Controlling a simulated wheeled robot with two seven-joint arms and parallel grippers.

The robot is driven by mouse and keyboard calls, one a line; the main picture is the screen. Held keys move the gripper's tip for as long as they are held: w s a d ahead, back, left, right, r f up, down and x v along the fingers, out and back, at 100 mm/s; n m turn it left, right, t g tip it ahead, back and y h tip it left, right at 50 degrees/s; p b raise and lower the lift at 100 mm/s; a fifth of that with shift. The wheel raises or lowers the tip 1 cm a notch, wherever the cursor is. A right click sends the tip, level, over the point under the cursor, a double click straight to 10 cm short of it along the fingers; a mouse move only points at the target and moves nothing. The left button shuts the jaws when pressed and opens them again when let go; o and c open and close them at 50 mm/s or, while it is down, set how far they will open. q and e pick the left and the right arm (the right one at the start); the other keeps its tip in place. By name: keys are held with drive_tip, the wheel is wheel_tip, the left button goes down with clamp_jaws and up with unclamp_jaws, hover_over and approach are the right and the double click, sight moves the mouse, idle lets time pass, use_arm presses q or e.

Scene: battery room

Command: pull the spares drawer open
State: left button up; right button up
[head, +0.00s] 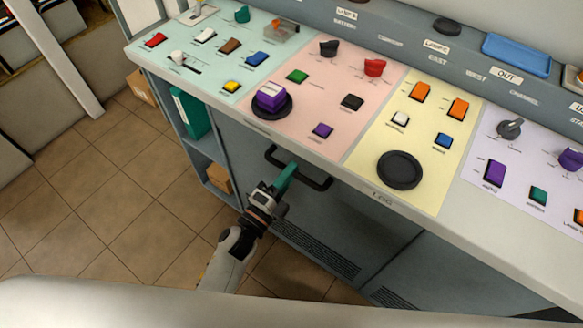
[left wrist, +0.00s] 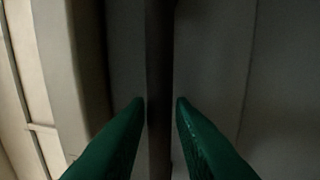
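A dark bar handle (head: 318,184) stands out from the grey front (head: 235,140) under the console counter. The front looks flush with the cabinet, and I cannot read a spares label on it. My left gripper (head: 287,174), with green fingers, is at the handle's left part and hides some of it. In the left wrist view, the dark handle bar (left wrist: 160,60) runs upright between the two green fingertips (left wrist: 160,102). Narrow gaps seem to show on both sides of the bar, so the fingers look open around or just before it. My right gripper is not in view.
The console counter (head: 470,225) overhangs the handle, with several buttons and knobs on top. An open shelf to the left holds a green binder (head: 191,113) and a cardboard box (head: 219,179).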

use_arm(q)
drive_tip(key=shift+w+d+r, duration=0.1)
drive_tip(key=shift+w+d, duration=0.2)
drive_tip(key=shift+w, duration=0.2)
clamp_jaws()
drive_tip(key=shift+s, duration=0.1)
